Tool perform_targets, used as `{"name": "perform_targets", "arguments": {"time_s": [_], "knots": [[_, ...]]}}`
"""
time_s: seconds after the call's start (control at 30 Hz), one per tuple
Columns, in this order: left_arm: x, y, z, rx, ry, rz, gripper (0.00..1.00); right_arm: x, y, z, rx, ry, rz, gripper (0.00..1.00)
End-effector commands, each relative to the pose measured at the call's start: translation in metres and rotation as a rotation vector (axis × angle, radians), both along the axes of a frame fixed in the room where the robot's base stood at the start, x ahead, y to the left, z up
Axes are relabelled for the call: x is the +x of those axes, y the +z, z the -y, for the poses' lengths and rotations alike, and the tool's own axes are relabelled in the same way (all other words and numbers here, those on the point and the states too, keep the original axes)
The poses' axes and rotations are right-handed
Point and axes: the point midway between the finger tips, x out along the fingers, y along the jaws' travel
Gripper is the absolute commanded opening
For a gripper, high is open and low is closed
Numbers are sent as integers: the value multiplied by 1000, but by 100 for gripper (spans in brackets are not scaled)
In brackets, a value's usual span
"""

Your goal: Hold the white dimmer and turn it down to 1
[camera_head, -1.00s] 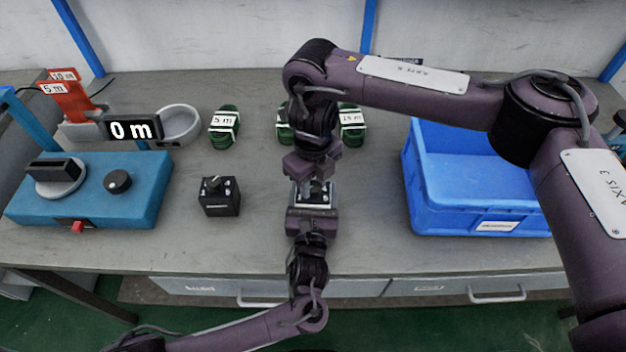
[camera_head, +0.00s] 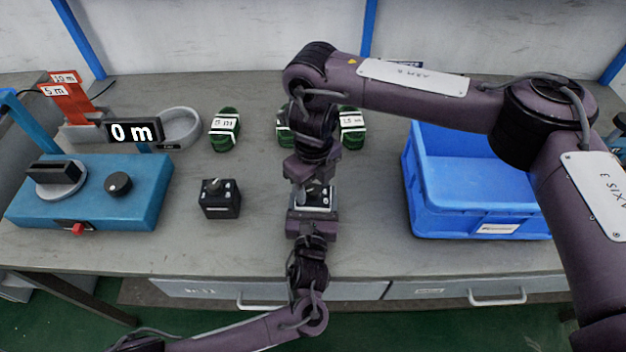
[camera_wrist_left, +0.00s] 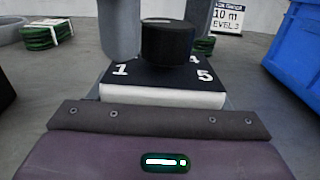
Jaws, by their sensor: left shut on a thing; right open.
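The white dimmer (camera_head: 326,204) has a white body and a black top in the left wrist view (camera_wrist_left: 165,95), with the numbers 1 and 5 readable and another partly hidden. My left gripper (camera_head: 312,212) is shut on the dimmer from the front side. The dimmer's black round knob (camera_wrist_left: 168,43) stands on top. My right gripper (camera_head: 316,187) comes down from above and is open. Its two grey fingers (camera_wrist_left: 158,30) stand on either side of the knob; I cannot tell whether they touch it. The knob's pointer mark is not readable.
A black dimmer (camera_head: 220,200) stands to the left on the table. A blue machine (camera_head: 140,200) with a "0 m" display (camera_head: 132,131) is at the far left. Green cable coils (camera_head: 225,130) lie behind. A blue crate (camera_head: 480,222) is at the right.

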Motion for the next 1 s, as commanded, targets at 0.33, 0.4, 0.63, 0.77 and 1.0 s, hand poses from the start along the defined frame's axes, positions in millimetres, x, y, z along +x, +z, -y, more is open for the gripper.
{"name": "perform_targets", "arguments": {"time_s": [0.33,0.4,0.63,0.77,1.0], "knots": [[0,-1,0,1,0,-2,49,2,50,0,-1,2,8,52],[0,-1,0,1,0,-1,49,2,65,0,-1,1,8,52],[0,-1,0,1,0,-1,49,1,106,0,-1,0,5,52],[0,-1,0,1,0,-1,49,0,116,0,-1,0,2,52],[0,0,0,1,0,0,49,0,120,0,0,0,0,52]]}}
